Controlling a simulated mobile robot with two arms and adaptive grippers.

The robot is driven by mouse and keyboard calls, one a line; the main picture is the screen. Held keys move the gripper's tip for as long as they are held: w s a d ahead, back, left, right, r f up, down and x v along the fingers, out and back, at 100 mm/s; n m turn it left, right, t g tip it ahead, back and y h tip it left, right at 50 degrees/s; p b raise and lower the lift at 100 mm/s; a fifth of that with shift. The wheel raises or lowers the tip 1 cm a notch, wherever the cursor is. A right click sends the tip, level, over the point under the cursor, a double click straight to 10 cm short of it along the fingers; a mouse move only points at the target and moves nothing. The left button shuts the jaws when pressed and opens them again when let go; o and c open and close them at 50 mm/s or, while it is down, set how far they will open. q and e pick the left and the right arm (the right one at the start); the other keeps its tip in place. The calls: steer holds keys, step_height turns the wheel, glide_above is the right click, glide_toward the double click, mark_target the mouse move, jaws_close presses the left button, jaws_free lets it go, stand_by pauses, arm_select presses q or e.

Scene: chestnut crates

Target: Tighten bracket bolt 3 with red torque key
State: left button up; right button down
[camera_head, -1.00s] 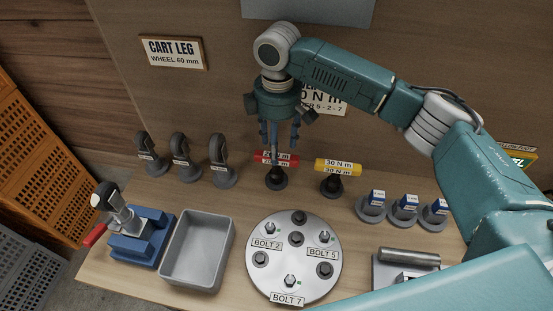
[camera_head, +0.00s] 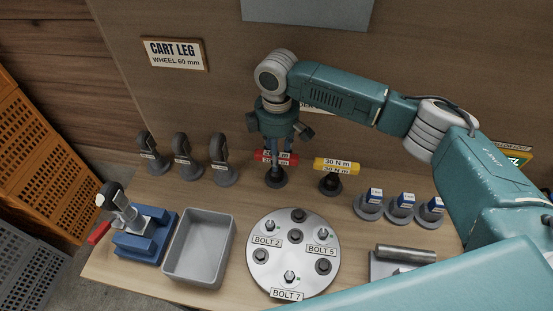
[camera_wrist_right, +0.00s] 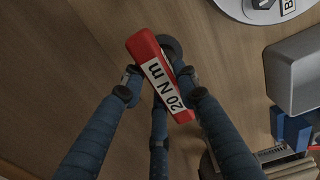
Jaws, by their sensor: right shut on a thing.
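The red torque key (camera_head: 263,157), marked 20 N m in the right wrist view (camera_wrist_right: 146,50), sits over its dark round stand (camera_head: 275,179). My right gripper (camera_head: 277,152) reaches down from above, its fingers shut around the red handle. The fingers hide part of the handle; I cannot tell whether the key is clear of the stand. A round silver plate (camera_head: 290,272) carries several bolts, some silver and some dark. Labels for bolt 2 (camera_head: 267,240), bolt 5 (camera_head: 321,249) and bolt 7 (camera_head: 286,294) are readable; I see no bolt 3 label. My left gripper is not in view.
A yellow 30 N m key (camera_head: 337,166) stands just right of the red one. Several wheels (camera_head: 184,172) and a grey bin (camera_head: 180,263) are at left, beside a blue vise (camera_head: 145,244). Small blue-boxed items (camera_head: 374,197) stand at right. The wooden panel (camera_head: 225,90) rises behind.

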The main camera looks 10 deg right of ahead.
steer(key=shift+r, duration=0.1)
step_height(320, 180, up, 9)
steer(key=b, duration=0.2)
steer(key=shift+a+b, duration=0.1)
steer(key=shift+b, duration=0.2)
steer(key=shift+r, duration=0.5)
